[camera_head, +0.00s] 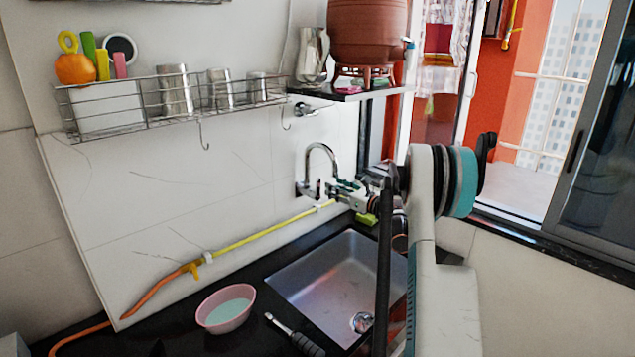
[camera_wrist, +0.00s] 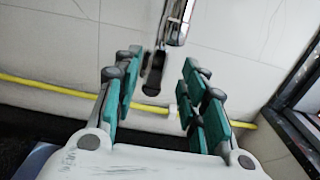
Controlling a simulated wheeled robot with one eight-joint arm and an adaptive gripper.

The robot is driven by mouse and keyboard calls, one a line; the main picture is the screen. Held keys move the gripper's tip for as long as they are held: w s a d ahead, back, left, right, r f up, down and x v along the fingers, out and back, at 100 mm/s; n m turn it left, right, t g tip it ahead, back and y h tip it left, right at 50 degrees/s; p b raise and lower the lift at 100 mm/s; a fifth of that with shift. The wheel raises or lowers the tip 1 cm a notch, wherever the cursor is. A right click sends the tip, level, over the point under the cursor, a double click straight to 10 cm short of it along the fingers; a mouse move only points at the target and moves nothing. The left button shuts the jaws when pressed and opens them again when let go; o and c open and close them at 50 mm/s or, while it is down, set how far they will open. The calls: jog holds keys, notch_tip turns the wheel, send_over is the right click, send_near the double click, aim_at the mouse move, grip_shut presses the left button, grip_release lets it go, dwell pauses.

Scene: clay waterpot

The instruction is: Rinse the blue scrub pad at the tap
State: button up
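The chrome tap (camera_head: 322,150) is on the tiled wall above the steel sink (camera_head: 325,277). My gripper (camera_head: 345,188) is just right of the tap, over the back of the sink. In the wrist view the teal fingers of my gripper (camera_wrist: 158,92) are spread apart. Part of the tap (camera_wrist: 178,25) shows beyond and between them, with a dark end; I cannot tell whether they touch. I see no object held in the fingers. I cannot make out a blue scrub pad in either view.
A pink tub (camera_head: 226,308) with pale blue-green contents and a black-handled tool (camera_head: 290,332) are left of the sink. A yellow hose (camera_head: 260,238) runs along the wall. A wire rack (camera_head: 150,105) and a shelf with a clay pot (camera_head: 368,35) are above.

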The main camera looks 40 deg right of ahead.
aim_at(320, 181)
jog(key=w, duration=0.5)
jog(key=w+b, duration=0.1)
jog(key=w, duration=0.4)
jog(key=shift+a+b, duration=0.2)
jog(key=shift+b, duration=0.1)
grip_shut()
